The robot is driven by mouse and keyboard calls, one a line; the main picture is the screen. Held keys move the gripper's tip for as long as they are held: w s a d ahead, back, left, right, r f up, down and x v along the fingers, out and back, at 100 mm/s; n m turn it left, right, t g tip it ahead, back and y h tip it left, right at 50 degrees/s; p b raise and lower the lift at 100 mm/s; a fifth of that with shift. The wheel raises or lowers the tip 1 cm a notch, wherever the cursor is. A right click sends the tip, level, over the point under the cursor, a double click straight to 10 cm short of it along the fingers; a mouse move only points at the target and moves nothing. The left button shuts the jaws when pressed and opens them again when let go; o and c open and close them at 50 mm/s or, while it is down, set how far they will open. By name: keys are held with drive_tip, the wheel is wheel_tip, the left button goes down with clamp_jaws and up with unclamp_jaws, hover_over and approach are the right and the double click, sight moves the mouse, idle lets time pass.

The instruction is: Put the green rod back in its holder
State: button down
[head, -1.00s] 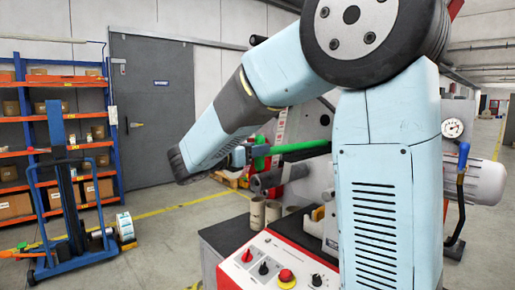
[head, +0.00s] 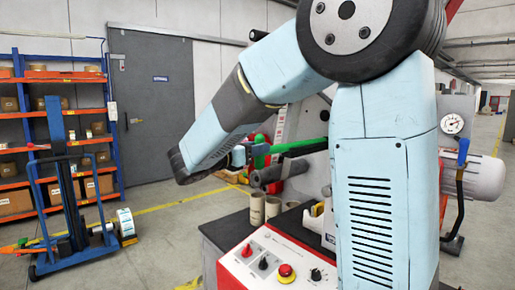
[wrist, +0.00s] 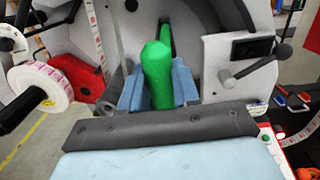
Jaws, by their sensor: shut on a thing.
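The green rod (head: 300,145) shows in the head view as a long bar with a thicker green end (head: 261,150). My gripper (head: 246,154) is at that thick end, left of the machine's panel. In the wrist view the green end (wrist: 157,72) stands between the two light-blue fingers of my gripper (wrist: 158,88), which are shut on it. The rod's far end points toward the machine's panel, and my arm hides part of it in the head view. I cannot make out the rod's holder in either view.
A dark grey roller (head: 270,176) juts out just below the rod. Cardboard cores (head: 257,207) stand on the bench beside the red-edged control panel (head: 283,262). The wrist view shows a label roll (wrist: 40,87) at left and a black lever (wrist: 283,52) at right.

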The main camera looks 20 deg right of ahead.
drive_tip(key=c, duration=0.7)
unclamp_jaws()
drive_tip(key=shift+c, duration=0.2)
